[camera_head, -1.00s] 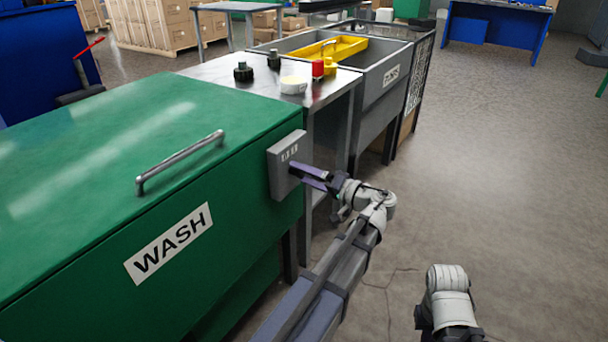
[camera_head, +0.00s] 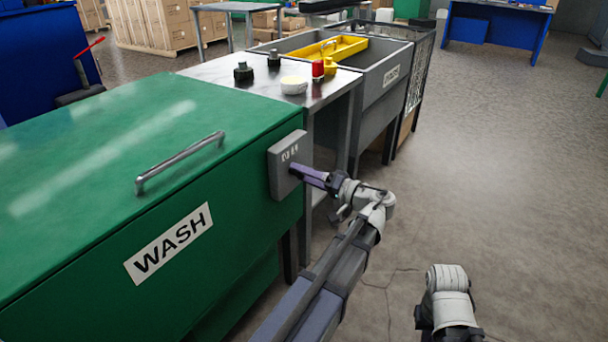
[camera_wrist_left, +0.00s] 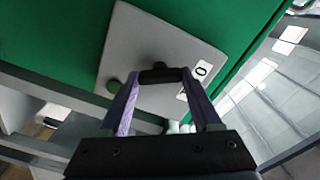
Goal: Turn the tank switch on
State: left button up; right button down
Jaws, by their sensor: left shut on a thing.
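The green tank (camera_head: 120,190) with a "WASH" label fills the left of the head view. A grey switch box (camera_head: 277,180) is mounted on its front near the right corner, with small white markings at its top. My left gripper (camera_head: 294,169) is at the face of this box. In the left wrist view its purple fingers (camera_wrist_left: 160,76) are brought together on the dark switch knob (camera_wrist_left: 158,65), which they partly hide. A label with a "0" (camera_wrist_left: 201,71) sits to the right of the knob.
A metal table (camera_head: 225,72) with dark knobs, a white-yellow round tub (camera_head: 294,85) and a red item (camera_head: 318,68) stands beyond the tank. A grey sink (camera_head: 380,78) with a yellow tray (camera_head: 335,47) follows. Open floor (camera_head: 500,180) lies to the right.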

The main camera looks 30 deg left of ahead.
pick_arm(q)
jog(key=shift+c, duration=0.7)
jog(key=shift+m, duration=0.4)
jog(key=m, duration=1.1)
jog(key=shift+f, duration=0.15)
jog(key=shift+m, duration=0.3)
jog(key=o, duration=1.4)
